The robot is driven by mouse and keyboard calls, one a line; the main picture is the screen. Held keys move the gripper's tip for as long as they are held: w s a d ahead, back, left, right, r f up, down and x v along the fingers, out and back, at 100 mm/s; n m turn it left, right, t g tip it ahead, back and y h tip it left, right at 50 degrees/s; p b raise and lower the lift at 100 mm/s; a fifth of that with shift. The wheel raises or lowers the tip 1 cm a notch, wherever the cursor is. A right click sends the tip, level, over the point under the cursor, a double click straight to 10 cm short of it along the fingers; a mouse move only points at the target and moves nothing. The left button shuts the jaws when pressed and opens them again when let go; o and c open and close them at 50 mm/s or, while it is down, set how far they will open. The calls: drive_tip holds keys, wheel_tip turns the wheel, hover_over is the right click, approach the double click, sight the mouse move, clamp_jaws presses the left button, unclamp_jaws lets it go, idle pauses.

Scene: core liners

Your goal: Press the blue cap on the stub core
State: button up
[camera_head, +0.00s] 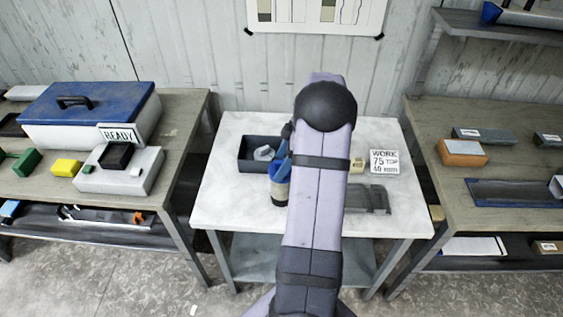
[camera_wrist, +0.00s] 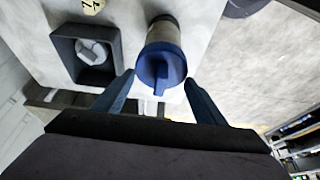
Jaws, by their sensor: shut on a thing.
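The blue cap (camera_wrist: 160,68) is in the wrist view, between the two blue fingers of my gripper (camera_wrist: 159,78). My gripper is shut on it. A raised blue tab stands on the cap's near face. The stub core (camera_wrist: 165,32), a pale cylinder, lies directly beyond the cap and in line with it; I cannot tell how far the cap sits on it. In the head view the core (camera_head: 280,198) stands upright on the white table, with blue at its top and a dark band low down. My arm hides part of the table right of it.
A dark open box (camera_head: 250,165) holding a grey lump stands just left of the core. Side benches carry a blue-lidded case (camera_head: 85,115) and an orange block (camera_head: 462,153). The white table's front left is clear.

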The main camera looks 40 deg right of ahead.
drive_tip(key=shift+f+b, duration=1.1)
drive_tip(key=shift+f, duration=0.05)
drive_tip(key=o, duration=1.4)
drive_tip(key=shift+c, duration=0.2)
drive_tip(key=shift+r, duration=0.2)
drive_tip(key=shift+r+p, duration=1.95)
drive_tip(key=shift+r, duration=1.4)
